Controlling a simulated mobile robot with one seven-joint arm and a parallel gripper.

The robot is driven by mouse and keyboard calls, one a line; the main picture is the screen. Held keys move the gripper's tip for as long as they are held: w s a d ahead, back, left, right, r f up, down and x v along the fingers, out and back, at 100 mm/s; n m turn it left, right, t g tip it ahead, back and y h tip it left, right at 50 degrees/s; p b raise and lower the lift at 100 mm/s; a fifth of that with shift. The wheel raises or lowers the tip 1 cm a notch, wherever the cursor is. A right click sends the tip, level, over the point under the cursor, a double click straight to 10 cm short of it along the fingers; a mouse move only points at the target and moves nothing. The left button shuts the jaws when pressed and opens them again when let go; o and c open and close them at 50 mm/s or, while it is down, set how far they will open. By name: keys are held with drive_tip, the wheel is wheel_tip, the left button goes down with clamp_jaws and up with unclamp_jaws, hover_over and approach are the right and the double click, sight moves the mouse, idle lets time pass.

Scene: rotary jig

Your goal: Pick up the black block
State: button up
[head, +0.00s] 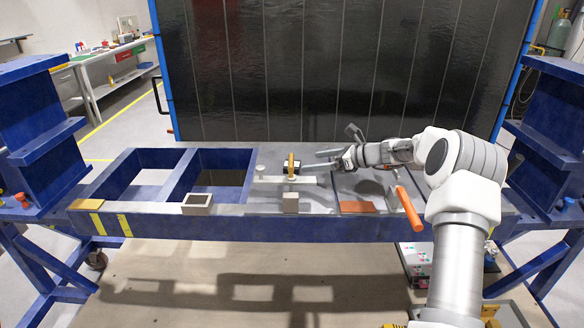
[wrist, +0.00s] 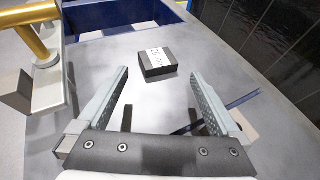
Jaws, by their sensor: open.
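The black block (wrist: 157,65) lies flat on the grey table top, with a pale label with dark print on its upper face. In the head view the block (head: 298,166) is small and partly hidden behind a gold cylinder. My gripper (wrist: 160,76) is open and empty. In the wrist view the block sits beyond the fingertips, between their lines and a little nearer the left one. In the head view my gripper (head: 321,160) reaches in from the right, above the table and to the right of the block.
A metal clamp with the gold cylinder (wrist: 27,35) stands close on the left in the wrist view. A blue frame (head: 163,160) with open bays lies left of it. A dark panel (head: 340,70) stands behind the table. An orange handle (head: 409,208) is at front right.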

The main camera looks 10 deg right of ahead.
sight(297, 165)
drive_tip(key=shift+f+x, duration=0.15)
drive_tip(key=shift+x, duration=1.55)
drive_tip(key=shift+f+x, duration=0.1)
drive_tip(key=shift+x, duration=1.6)
drive_tip(key=shift+s+d, duration=0.1)
drive_tip(key=shift+s, duration=0.05)
drive_tip(key=c, duration=1.6)
drive_tip(key=shift+r, duration=0.15)
